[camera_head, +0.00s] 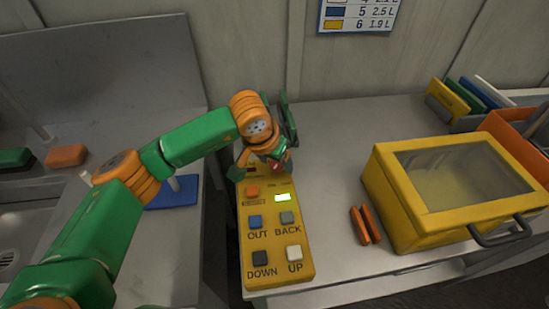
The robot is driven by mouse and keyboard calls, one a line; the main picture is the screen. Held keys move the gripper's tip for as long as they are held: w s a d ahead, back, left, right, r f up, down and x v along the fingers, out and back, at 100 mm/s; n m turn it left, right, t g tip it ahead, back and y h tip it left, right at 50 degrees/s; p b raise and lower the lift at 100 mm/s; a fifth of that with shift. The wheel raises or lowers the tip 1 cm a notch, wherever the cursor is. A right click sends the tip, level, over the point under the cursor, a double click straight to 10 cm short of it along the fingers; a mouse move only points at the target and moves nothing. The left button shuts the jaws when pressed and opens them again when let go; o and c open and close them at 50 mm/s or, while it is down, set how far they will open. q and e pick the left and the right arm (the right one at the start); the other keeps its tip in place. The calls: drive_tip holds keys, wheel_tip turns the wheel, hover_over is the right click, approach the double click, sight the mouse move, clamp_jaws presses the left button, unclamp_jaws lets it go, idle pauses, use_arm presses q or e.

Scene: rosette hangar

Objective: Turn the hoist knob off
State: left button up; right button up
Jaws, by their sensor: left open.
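The yellow hoist control panel (279,270) lies on the metal bench. The gripper hides most of that end, so the knob's position is not clear. My right gripper is out of view.
A yellow box with a clear lid (385,188) and dark handle stands right of the panel, with two orange bars (365,225) between them. A rack with coloured plates (465,122) stands at the back right.

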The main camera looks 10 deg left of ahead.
use_arm(q)
drive_tip(key=shift+s+d, duration=0.1)
drive_tip(key=c, duration=0.4)
drive_tip(key=shift+r, duration=0.1)
clamp_jaws()
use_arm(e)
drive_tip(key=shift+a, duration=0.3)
